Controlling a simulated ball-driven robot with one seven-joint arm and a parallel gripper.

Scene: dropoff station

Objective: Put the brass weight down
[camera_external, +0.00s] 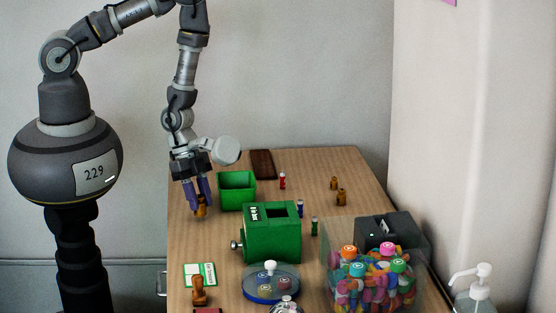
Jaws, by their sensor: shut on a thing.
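My gripper (198,194) points down at the left side of the wooden table, left of the open green bin. Its purple fingers are shut on a small brass weight (201,211), which shows between and below the fingertips. I cannot tell whether the weight touches the table. Two more brass-coloured weights (340,197) stand apart at the right rear of the table.
The open green bin (237,204) is close on the right. A green box (272,245) with a top opening stands in front of it. A clear container (335,280) of colourful pieces is front right. Bare tabletop (200,240) lies in front of my gripper.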

